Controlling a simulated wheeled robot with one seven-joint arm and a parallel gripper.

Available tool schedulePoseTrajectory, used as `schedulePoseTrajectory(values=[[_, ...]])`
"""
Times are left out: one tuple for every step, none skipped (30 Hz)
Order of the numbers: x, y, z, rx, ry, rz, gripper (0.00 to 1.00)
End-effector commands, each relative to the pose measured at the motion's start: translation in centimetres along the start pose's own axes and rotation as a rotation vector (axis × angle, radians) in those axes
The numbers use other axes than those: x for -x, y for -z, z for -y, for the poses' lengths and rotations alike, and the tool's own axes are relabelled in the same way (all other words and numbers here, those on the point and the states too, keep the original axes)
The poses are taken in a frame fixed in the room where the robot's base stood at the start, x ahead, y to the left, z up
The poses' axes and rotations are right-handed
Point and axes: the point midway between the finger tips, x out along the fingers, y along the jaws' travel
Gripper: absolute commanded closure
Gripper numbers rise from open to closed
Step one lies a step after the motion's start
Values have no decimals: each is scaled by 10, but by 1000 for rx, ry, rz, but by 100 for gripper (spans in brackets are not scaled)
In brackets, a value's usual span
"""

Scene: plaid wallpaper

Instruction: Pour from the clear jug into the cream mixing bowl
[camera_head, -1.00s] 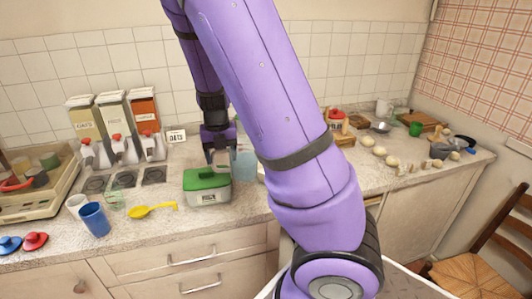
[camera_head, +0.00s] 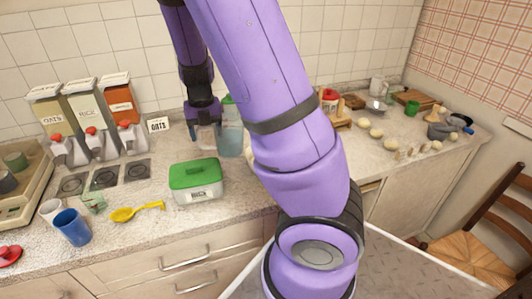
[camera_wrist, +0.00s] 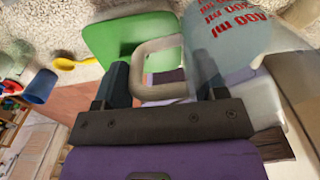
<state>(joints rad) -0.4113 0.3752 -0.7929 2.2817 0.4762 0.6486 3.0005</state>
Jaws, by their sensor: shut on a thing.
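The clear jug (camera_head: 231,139) is bluish and see-through, and looks upright at the back of the counter behind the green-lidded box. In the wrist view the jug (camera_wrist: 232,28) shows red volume markings. My gripper (camera_head: 207,122) is shut on the jug's handle, a pale loop (camera_wrist: 157,45) between the two fingers in the wrist view. Whether the jug's base touches the counter is hidden behind the box and arm. The cream mixing bowl cannot be made out clearly; a small cream edge (camera_head: 249,157) shows between the jug and my arm, and my arm hides the rest.
The green-lidded box (camera_head: 197,174) stands in front of the jug. A yellow scoop (camera_head: 130,212), a blue cup (camera_head: 72,228) and several dispensers (camera_head: 92,118) are to the left. Eggs or potatoes and a grey mortar-like pot (camera_head: 441,130) are on the right.

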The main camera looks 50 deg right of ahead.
Motion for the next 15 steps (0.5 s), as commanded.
schedulePoseTrajectory(values=[[1,-1,3,-6,-18,0,71],[1,-1,4,-6,-28,0,71],[2,-1,5,-6,-40,2,71],[3,-1,5,-6,-48,4,71],[4,-1,6,-5,-57,7,71],[4,-1,7,-6,-71,7,71],[4,-1,10,-9,-89,4,71],[4,-1,11,-8,-106,4,71],[4,-1,13,-8,-128,4,71],[5,-1,14,-8,-145,5,71],[4,-1,16,-10,-163,4,71],[4,-1,20,-12,-197,1,71],[3,-1,23,-12,-221,2,71],[3,-1,26,-12,-245,4,71],[3,-1,29,-10,-275,0,71]])
